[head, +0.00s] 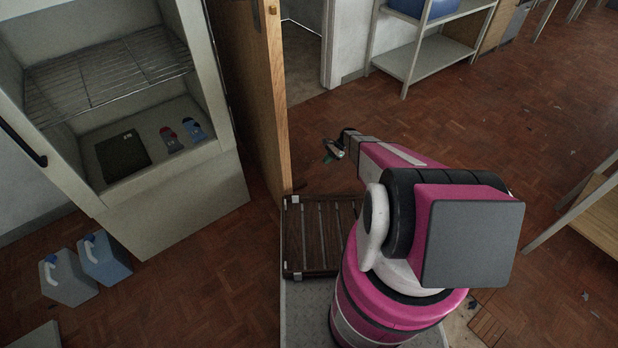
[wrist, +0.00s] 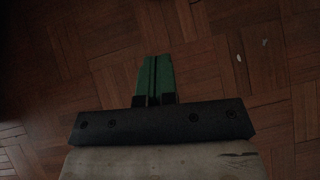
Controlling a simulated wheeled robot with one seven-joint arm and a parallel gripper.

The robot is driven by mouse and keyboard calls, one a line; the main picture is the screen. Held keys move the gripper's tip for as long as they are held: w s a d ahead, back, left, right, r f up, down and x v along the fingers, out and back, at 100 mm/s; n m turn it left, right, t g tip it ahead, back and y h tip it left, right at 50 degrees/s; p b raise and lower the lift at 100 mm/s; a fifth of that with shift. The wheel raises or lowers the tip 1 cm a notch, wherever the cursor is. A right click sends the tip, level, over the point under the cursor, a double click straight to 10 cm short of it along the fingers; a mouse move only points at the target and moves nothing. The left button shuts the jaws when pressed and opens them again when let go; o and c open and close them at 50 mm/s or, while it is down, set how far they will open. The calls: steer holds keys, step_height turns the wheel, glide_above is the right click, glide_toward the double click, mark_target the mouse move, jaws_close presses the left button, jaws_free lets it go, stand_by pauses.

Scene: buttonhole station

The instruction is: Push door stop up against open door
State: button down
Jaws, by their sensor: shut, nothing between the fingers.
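The open door (head: 262,95) stands nearly edge-on in the head view, its wooden edge running down to the floor. My gripper (head: 333,150) is right of the door's lower part, low over the floor and apart from the door. In the wrist view my gripper (wrist: 154,60) is shut, with green, narrow pieces and a dark line down their middle beyond the black mounts. I cannot make out a separate door stop with certainty; the small dark-green shape by my gripper in the head view is too small to tell apart from the fingers.
A cabinet (head: 175,212) with a wire rack stands left of the door. Two jugs (head: 68,280) (head: 105,260) are on the floor at lower left. A shelf unit (head: 425,62) stands at the back. The parquet floor (head: 470,120) right of my gripper is mostly clear.

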steer(key=x, duration=1.1)
steer(key=shift+w+d+f, duration=0.1)
steer(key=shift+w+f, duration=0.2)
steer(key=shift+w, duration=0.05)
steer(key=shift+s+a+r, duration=0.1)
steer(key=shift+s+a, duration=0.2)
steer(key=shift+a, duration=0.2)
steer(key=shift+s+a+r, duration=0.1)
steer(key=shift+s+a, duration=0.15)
steer(key=shift+a, duration=0.25)
steer(key=shift+s+a, duration=0.3)
steer(key=shift+a, duration=0.4)
